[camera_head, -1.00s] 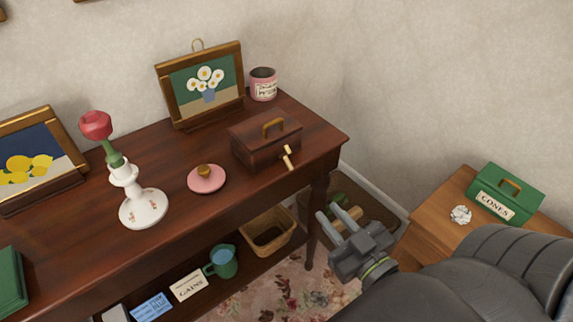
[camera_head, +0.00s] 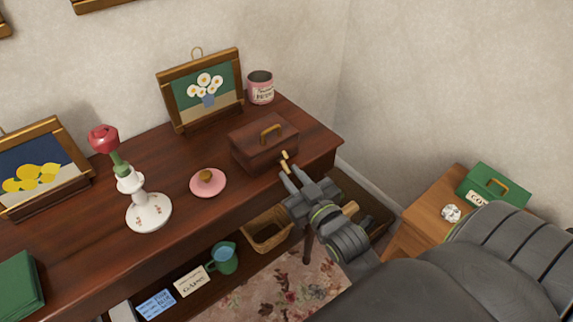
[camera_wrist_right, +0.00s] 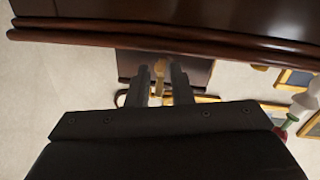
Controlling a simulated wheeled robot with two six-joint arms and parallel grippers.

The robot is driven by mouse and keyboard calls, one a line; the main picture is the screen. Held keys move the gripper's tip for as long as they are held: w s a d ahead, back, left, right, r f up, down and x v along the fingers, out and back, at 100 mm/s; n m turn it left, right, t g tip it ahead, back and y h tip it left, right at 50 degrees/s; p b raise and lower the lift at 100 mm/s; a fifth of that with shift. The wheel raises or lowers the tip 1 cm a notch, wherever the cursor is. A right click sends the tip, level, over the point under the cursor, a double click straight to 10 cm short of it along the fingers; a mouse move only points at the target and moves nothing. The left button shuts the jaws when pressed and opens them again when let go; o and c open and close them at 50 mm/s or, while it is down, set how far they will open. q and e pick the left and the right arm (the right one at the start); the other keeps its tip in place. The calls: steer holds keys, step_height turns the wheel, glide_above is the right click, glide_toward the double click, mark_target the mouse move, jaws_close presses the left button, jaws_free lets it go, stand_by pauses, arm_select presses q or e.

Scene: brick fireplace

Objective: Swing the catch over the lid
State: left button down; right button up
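In the right wrist view the catch (camera_wrist_right: 159,70) shows between the two open fingers of my right gripper (camera_wrist_right: 160,77). I cannot tell whether they touch it. My left gripper is in no view.
A green box (camera_head: 492,187) stands on a side table at right. Below is a shelf with a basket (camera_head: 266,238).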

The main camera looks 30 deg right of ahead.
mark_target(288, 172)
steer(key=shift+w+d, duration=0.1)
steer(key=shift+w, duration=1.4)
jaws_close()
steer(key=shift+r, duration=0.1)
